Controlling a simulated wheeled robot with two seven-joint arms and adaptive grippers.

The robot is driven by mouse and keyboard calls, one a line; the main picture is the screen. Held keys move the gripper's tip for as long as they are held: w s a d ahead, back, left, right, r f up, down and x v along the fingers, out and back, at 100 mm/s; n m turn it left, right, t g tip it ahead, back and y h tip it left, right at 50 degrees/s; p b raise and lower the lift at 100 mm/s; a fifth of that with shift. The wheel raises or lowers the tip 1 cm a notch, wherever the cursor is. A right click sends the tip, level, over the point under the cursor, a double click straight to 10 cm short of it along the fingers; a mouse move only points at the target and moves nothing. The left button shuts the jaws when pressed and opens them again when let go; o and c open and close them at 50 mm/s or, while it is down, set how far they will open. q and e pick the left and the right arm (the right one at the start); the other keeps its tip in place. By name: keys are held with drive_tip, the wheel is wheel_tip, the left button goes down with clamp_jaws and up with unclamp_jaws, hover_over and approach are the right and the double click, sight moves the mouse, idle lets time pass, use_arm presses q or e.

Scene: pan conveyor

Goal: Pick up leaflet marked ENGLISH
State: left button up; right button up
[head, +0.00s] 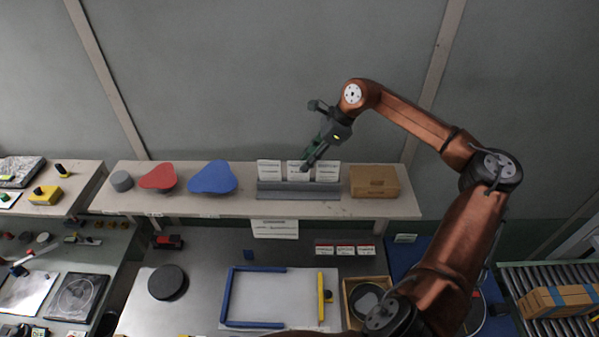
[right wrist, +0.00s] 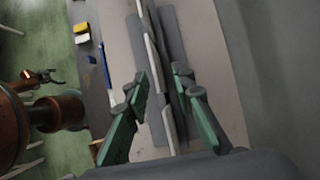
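Three white leaflets stand side by side in a grey rack (head: 298,195) on the shelf: a left one (head: 269,170), a middle one (head: 295,172) and a right one (head: 328,173). Their print is too small to read, so I cannot tell which is marked ENGLISH. My right gripper (head: 308,165) points down at the middle leaflet and hides part of it. In the right wrist view its green fingers (right wrist: 160,98) are apart, with upright leaflet edges (right wrist: 168,110) between them; contact is not visible. My left gripper (right wrist: 45,77) shows small in that view, its fingers apparently apart.
A cardboard box (head: 374,181) stands right of the rack. A blue piece (head: 212,178), a red piece (head: 157,176) and a grey cylinder (head: 122,181) are to the left. A wall rises close behind the shelf. A lower bench (head: 210,250) lies in front.

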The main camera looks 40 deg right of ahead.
sight(299, 167)
drive_tip(key=shift+w+a+f+p, duration=0.3)
drive_tip(key=shift+a+f+p, duration=0.2)
drive_tip(key=shift+a+f, duration=0.15)
drive_tip(key=shift+w+a+f+p, duration=0.3)
drive_tip(key=shift+a+f+p, duration=0.2)
drive_tip(key=shift+f, duration=0.1)
drive_tip(key=shift+w+f, duration=0.15)
drive_tip(key=shift+f, duration=0.3)
clamp_jaws()
